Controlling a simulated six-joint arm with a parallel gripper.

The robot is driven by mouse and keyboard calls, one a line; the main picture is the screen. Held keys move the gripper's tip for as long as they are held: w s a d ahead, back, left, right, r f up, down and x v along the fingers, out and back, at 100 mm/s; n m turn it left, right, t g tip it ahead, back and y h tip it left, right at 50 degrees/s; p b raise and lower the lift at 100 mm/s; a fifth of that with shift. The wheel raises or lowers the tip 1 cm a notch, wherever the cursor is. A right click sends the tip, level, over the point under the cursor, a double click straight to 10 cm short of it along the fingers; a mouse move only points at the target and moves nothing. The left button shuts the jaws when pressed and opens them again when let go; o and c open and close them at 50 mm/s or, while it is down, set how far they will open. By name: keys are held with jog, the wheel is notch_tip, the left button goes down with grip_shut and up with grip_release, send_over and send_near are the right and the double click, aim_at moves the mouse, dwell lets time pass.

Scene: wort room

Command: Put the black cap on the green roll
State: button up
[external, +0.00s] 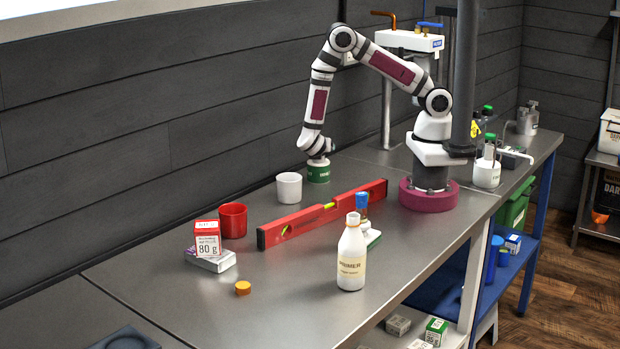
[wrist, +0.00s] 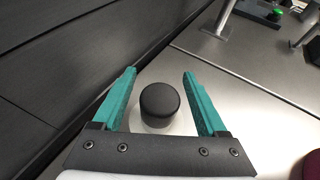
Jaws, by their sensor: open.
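The green roll (external: 318,174) stands upright on the steel bench near the wall, directly under my gripper (external: 319,161) in the external view. In the wrist view, the black cap (wrist: 160,98) lies between the two teal fingers of my gripper (wrist: 159,74), with a gap on each side. The cap appears to rest on a white round top (wrist: 165,126), which looks like the upper end of the roll. The roll's green side is hidden in the wrist view. The cap is hidden by my gripper in the external view.
A white cup (external: 289,188) stands close left of the roll. A red spirit level (external: 322,213) lies in front. A red cup (external: 233,220), boxes (external: 208,240), an orange cap (external: 243,288) and a white bottle (external: 351,256) stand nearer. The dark wall (wrist: 50,70) is close behind.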

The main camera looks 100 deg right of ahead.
jog(key=v, duration=1.2)
jog(key=s+a+r+m+g+y, duration=0.1)
jog(key=s+a+r+m+y, duration=0.4)
jog(key=s+r+m+y, duration=0.5)
jog(key=s+a+m+t+y, duration=0.4)
jog(key=s+a+m, duration=0.3)
jog(key=m, duration=0.3)
jog(key=shift+s+a+r+m+y, duration=0.3)
jog(key=shift+a+y, duration=0.1)
jog(key=shift+a, duration=0.45)
